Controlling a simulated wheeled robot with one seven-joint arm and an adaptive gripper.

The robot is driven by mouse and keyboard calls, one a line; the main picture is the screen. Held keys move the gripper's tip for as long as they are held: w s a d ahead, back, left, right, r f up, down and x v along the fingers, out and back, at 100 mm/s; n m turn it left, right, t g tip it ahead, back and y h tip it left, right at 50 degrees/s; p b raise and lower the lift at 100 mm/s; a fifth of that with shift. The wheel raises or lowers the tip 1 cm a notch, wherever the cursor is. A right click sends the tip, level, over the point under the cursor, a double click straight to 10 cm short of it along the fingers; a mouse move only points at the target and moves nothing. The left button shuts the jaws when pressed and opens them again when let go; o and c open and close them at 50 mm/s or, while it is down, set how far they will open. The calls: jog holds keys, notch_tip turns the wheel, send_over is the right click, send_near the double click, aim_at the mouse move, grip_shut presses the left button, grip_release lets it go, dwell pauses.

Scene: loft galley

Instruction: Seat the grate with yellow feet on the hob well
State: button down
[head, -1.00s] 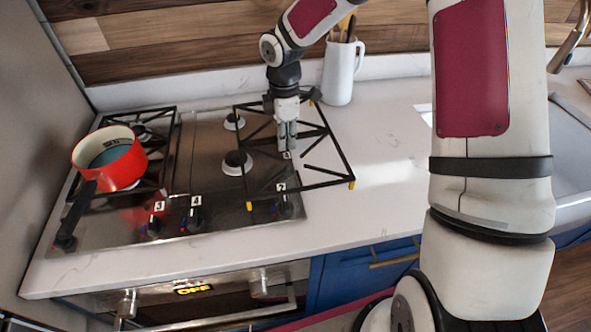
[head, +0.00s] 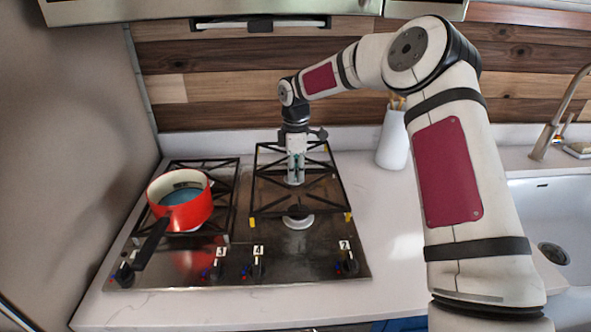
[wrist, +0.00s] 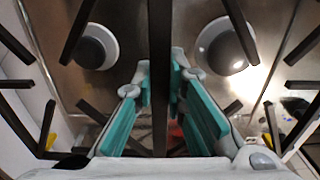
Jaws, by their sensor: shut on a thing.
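The black grate with yellow feet (head: 341,180) hangs from my gripper (head: 295,180) over the right part of the hob. Yellow feet show at its front left and front right corners. My gripper is shut on its middle bar (wrist: 160,40), which runs between the teal finger pads (wrist: 160,90) in the wrist view. The bare hob well (head: 328,240) lies under the grate. A front burner (head: 298,217) shows below the front bar, and two burners show beneath in the wrist view. The grate looks raised; the exact gap is unclear.
A red pot (head: 180,212) stands on another grate (head: 222,195) at the left, its dark handle pointing forward. Knobs (head: 258,266) line the hob's front. A white utensil jug (head: 393,140) stands right of the hob. The counter (head: 385,225) beside it is clear.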

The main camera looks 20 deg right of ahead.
aim_at(296, 197)
jog(key=shift+f, duration=2)
jog(key=shift+f+b, duration=0.6)
jog(key=shift+b, duration=0.3)
dwell(1.2)
jog(key=c, duration=1.5)
grip_release()
jog(key=shift+c, duration=0.2)
jog(key=shift+r, duration=3.45)
